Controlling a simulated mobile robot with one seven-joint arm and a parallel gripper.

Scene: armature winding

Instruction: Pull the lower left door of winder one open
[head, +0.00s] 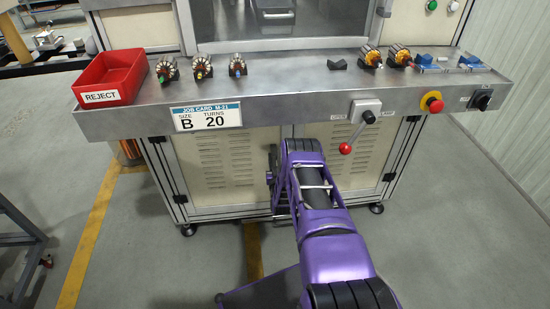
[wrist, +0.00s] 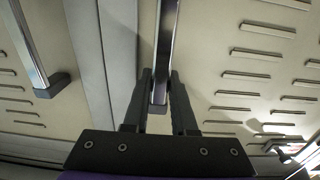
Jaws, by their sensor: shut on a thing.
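The lower left door (head: 218,172) of the winder is a cream louvred panel under the steel shelf. It looks flush with the cabinet front. My gripper (head: 271,172) is at this door's right edge, partly hidden by my purple arm. In the wrist view, my gripper's dark fingers (wrist: 159,95) are shut on an upright metal handle (wrist: 165,45), one finger on each side of the bar. A second bar handle (wrist: 32,55) stands on the neighbouring panel, across the grey frame strip (wrist: 102,45), and is free.
The shelf (head: 290,92) juts out above the doors, with a red reject bin (head: 110,77), several armatures and a job card (head: 207,116) on it. A red-knobbed lever (head: 346,148) hangs near my arm. The floor left of my arm is open.

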